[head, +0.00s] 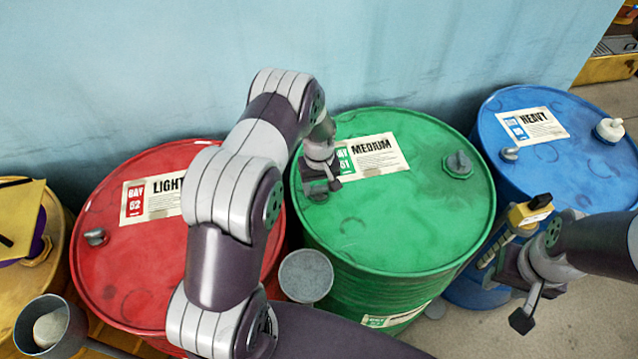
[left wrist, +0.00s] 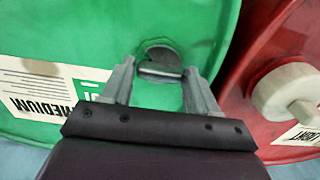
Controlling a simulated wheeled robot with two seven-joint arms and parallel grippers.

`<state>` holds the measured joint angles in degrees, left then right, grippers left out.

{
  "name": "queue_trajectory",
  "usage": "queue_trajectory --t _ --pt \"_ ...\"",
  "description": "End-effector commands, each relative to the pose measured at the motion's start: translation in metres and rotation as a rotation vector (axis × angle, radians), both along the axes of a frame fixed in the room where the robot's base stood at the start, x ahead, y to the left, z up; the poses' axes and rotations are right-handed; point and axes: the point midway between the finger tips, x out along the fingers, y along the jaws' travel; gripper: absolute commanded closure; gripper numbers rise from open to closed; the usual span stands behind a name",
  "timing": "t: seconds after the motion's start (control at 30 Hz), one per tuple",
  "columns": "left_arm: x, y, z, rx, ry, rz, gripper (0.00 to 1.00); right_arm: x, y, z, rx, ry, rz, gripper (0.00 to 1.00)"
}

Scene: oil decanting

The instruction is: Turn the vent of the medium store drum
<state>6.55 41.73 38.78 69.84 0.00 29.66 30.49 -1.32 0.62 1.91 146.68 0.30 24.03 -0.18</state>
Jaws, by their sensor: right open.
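The green medium drum (head: 400,235) stands in the middle, with a MEDIUM label on its lid. Its grey vent (left wrist: 160,66), a small cap with a crossbar, shows in the left wrist view near the drum's rim. In the head view, my left gripper covers the vent. My left gripper (head: 322,182) is down at the lid. In the left wrist view its two fingers (left wrist: 158,78) are apart, one on each side of the vent; I cannot tell whether they touch it. My right gripper (head: 518,290) is open and empty, low at the right of the green drum.
The red light drum (head: 125,285) is at left, the blue heavy drum (head: 560,165) at right. A grey round-topped object (head: 306,276) stands before the green drum. A yellow tool (head: 529,214) is beside my right wrist.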

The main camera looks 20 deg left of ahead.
Motion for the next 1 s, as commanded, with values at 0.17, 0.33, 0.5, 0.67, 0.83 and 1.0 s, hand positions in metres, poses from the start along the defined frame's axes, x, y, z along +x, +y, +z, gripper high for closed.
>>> queue_trajectory --t 0.17,0.33,0.5,0.67,0.83,1.0 --pt "0.000 0.000 0.000 0.000 0.000 0.000 0.75 0.000 0.000 0.000 0.000 0.000 0.000 0.57" --pt "0.000 0.000 0.000 0.000 0.000 0.013 0.75 0.000 0.000 -0.001 0.000 0.000 0.000 0.57" --pt "0.000 0.000 0.000 0.000 -0.001 0.069 0.75 0.000 0.000 -0.005 0.000 0.000 0.000 0.57" --pt "0.001 0.000 -0.001 0.000 -0.001 0.175 0.75 0.000 0.000 -0.010 0.000 0.000 0.000 0.57" --pt "0.001 0.000 -0.001 0.000 -0.003 0.327 0.75 0.000 0.000 -0.017 0.000 0.000 0.000 0.57" --pt "0.001 0.000 -0.001 0.001 -0.002 0.490 0.75 0.000 0.000 -0.024 0.000 0.000 0.000 0.57"
